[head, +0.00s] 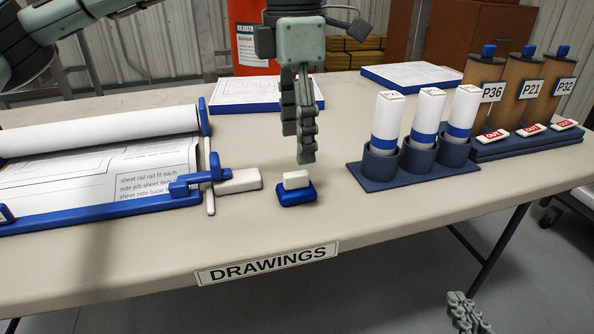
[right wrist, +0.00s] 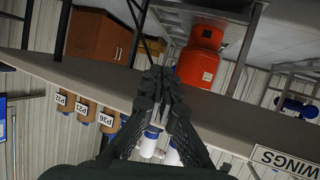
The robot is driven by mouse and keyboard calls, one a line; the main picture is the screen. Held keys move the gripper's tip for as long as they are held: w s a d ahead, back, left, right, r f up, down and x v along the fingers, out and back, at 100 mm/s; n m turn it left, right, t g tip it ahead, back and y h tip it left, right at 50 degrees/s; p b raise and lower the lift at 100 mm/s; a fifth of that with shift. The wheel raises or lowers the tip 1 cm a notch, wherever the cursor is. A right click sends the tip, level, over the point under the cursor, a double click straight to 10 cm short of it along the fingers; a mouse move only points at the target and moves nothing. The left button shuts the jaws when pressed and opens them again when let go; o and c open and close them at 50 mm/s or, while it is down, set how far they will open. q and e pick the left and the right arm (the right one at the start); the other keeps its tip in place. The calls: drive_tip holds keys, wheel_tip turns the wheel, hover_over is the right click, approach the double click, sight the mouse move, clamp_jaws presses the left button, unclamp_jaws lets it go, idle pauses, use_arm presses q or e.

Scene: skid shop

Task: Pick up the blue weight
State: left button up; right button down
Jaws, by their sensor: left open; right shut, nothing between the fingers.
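The blue weight (head: 296,195) has a blue base and a white block on top, and sits on the table (head: 235,235) near its front edge. My left gripper (head: 299,148) hangs fingers-down just above it. Its fingers are open, seen nearly edge-on, with the tips a little above the white block and apart from it. My right gripper (head: 467,312) is low at the bottom right, in front of the table. It is shut and empty; its fingers also show in the right wrist view (right wrist: 157,80).
A blue-framed drawing sheet with a roll (head: 95,132) lies to the left, with a white block (head: 238,180) beside its blue clamp. A blue holder (head: 380,180) with white tubes stands to the right. A label board (head: 268,263) reading DRAWINGS is on the front edge.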

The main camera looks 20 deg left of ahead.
sight(296, 173)
use_arm(q)
drive_tip(key=shift+w+a+f, duration=0.15)
drive_tip(key=shift+a, duration=0.3)
drive_tip(key=f, duration=0.7)
drive_tip(key=shift+d, duration=0.35)
use_arm(e)
drive_tip(key=a+r, duration=0.1)
drive_tip(key=r+t+y, duration=0.1)
drive_tip(key=r, duration=0.1)
drive_tip(key=shift+w+a, duration=0.35)
drive_tip(key=shift+a, duration=0.05)
use_arm(q)
clamp_jaws()
